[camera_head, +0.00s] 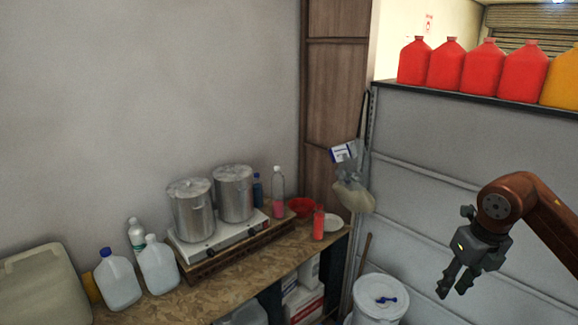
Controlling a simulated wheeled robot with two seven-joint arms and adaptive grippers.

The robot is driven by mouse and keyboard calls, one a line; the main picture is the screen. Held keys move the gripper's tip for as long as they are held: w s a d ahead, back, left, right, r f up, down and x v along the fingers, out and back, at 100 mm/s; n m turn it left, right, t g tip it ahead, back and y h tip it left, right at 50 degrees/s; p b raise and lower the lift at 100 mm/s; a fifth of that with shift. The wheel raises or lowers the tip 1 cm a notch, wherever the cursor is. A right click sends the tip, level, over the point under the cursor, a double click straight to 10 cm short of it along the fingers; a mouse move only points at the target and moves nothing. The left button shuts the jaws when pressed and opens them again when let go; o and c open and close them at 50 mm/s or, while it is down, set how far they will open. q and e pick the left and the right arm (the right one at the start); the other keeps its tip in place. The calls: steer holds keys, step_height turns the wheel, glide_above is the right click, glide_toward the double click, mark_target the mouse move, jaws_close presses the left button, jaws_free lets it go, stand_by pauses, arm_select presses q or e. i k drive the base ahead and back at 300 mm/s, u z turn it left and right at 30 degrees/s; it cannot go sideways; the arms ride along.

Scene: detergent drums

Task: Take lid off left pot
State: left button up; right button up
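The left pot (193,216) is a tall silver metal pot on a white two-burner stove (225,240). Its lid (188,187) sits on top of it. A second silver pot (235,198) stands close to its right, also with a lid (232,171) on. My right gripper (454,288) hangs at the right side of the view, fingers pointing down, well away from the pots. There is a gap between its fingers and nothing is seen in them. My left gripper is not in this view.
White jugs (119,282) stand left of the stove, beside a large translucent container (42,290). Bottles, a red bowl (301,207) and a red cup (318,222) stand to its right. A white bucket (379,299) is on the floor. Red jugs (445,65) line a shelf.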

mark_target(193, 187)
steer(key=i, duration=2.4)
steer(key=u, duration=2.6)
